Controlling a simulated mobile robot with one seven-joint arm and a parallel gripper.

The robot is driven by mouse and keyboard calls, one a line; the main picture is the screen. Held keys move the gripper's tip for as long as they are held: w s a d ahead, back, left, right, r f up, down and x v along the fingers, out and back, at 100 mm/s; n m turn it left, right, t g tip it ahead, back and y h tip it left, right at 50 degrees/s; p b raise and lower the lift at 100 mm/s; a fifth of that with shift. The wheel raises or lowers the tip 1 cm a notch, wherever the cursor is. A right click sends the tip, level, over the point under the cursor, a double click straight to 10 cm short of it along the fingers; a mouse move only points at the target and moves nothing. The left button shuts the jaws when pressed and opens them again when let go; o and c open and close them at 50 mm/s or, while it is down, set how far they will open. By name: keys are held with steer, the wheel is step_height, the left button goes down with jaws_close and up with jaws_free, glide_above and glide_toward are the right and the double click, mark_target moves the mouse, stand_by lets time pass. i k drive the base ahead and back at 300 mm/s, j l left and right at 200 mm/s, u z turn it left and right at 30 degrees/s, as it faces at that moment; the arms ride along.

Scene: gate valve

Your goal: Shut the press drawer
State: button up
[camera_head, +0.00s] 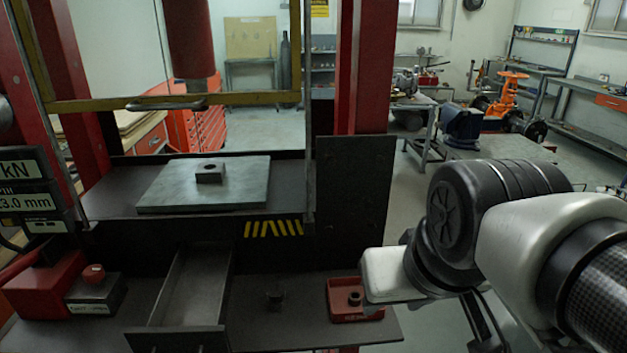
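The press drawer (193,283) is pulled out toward me below the press bed, left of centre. Its inside looks empty, and its dark front panel (176,339) stands at the near end, over the lower shelf. My arm comes in from the right, with its black joint and pale links beside the right end of the shelf. It is well to the right of the drawer and apart from it. No gripper fingers can be made out, so whether they are open or shut is hidden.
A red tray (341,313) with a small dark part sits near my arm. A red-button box (95,290) is left of the drawer. A steel plate (203,186) with a block (210,173) lies on the press bed.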

mark_target(189, 314)
steer(key=j+u, duration=0.15)
steer(key=u, duration=0.35)
steer(key=j+u, duration=0.15)
steer(key=u, duration=0.3)
steer(key=i+l+u, duration=0.1)
steer(key=u, duration=0.45)
steer(key=i+j+u, duration=0.15)
steer(key=u, duration=0.6)
